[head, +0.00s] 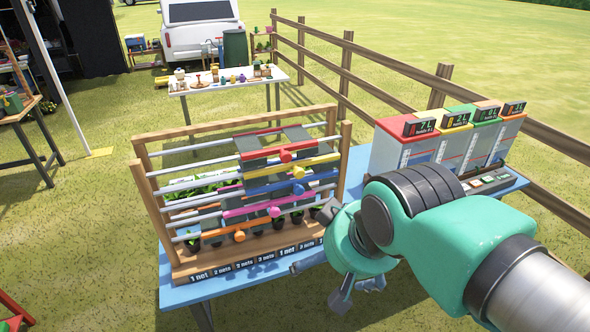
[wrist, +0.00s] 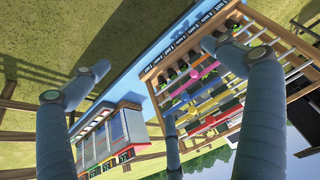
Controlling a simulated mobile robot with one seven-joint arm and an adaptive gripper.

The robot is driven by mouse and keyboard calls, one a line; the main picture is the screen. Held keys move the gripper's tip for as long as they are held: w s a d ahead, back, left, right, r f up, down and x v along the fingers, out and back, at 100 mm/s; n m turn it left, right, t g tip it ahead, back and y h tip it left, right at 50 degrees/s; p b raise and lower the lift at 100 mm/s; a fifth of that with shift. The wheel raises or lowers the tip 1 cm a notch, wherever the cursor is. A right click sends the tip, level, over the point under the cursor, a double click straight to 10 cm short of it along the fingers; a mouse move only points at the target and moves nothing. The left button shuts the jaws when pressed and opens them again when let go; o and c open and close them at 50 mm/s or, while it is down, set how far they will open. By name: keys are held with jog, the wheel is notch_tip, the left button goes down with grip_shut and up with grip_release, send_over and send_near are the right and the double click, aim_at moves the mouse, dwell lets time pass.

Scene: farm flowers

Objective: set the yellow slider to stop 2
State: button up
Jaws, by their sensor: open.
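The yellow slider (head: 299,172) is a yellow knob and bar in the upper part of a wooden rack (head: 152,215), second row from the top, right of the rack's middle. A grey panel hangs with it. The rack also shows in the wrist view (wrist: 153,78), where its rows are small and tilted. Net labels (head: 243,265) run along the rack's bottom board. My gripper (head: 338,258) is open and empty at the rack's lower right front corner, below and right of the yellow knob, and apart from it. Its spread fingers also show in the wrist view (wrist: 156,55).
Red (head: 285,155), blue (head: 297,189), pink (head: 274,211) and orange (head: 239,237) knobs sit on neighbouring rows. Potted plants stand behind the rods. Dispensers with coloured tops (head: 388,153) stand on the blue table (head: 180,294) to the right. A wooden fence (head: 395,92) runs behind.

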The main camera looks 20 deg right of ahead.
jog(key=shift+c, duration=0.3)
jog(key=shift+w, duration=0.2)
jog(key=c, duration=0.9)
jog(key=shift+w+d+f, duration=0.1)
jog(key=shift+w+d, duration=0.1)
jog(key=shift+w, duration=0.15)
jog(key=c, duration=0.4)
jog(key=w+d+f+t, duration=0.1)
jog(key=w+d+t, duration=0.1)
jog(key=w, duration=0.6)
jog(key=w+d+f+t+h+p, duration=0.1)
jog(key=w+d+f+t, duration=0.1)
jog(key=w, duration=0.6)
jog(key=shift+w+d+f+m+t+h+p, duration=0.2)
jog(key=shift+w+d+m+t+h+p, duration=0.25)
jog(key=shift+d, duration=0.7)
jog(key=t+y+p, duration=0.2)
jog(key=t, duration=0.5)
send_near(300, 175)
jog(key=s, duration=0.2)
jog(key=shift+s+f+n+t, duration=0.25)
jog(key=shift+s+n, duration=0.2)
jog(key=w+b, duration=0.2)
jog(key=w, duration=1.1)
jog(key=shift+w, duration=0.4)
